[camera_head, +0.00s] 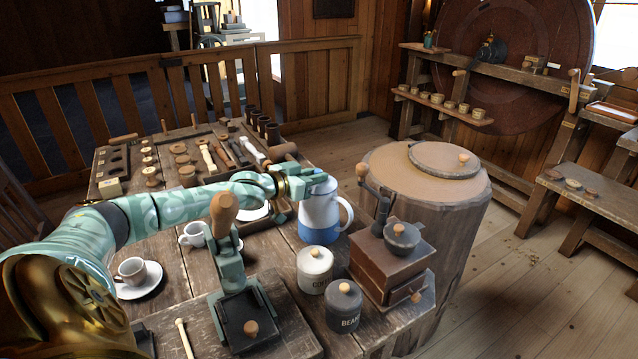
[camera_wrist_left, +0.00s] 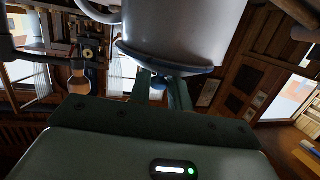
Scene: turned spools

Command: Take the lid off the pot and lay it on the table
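The pot (camera_head: 319,214) is a white and blue enamel jug with a handle on its right, standing upright on the table near its right side. In the left wrist view the pot (camera_wrist_left: 182,30) hangs upside down at the top of the picture. Its blue-grey lid (camera_wrist_left: 165,60) shows below the body, at the pot's mouth; I see no clear gap between them. My left gripper (camera_head: 308,177) reaches in from the left at the pot's top. Its two narrow-set fingers (camera_wrist_left: 161,82) are on either side of the lid's knob, apparently gripping it. My right gripper is not in view.
The coffee canister (camera_head: 315,270), the beans canister (camera_head: 343,307) and a wooden grinder (camera_head: 390,262) with a crank stand close in front and right. Cups on saucers (camera_head: 140,280) and a teal lever device (camera_head: 230,270) stand left. Bare table shows around (camera_head: 178,270) the cups.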

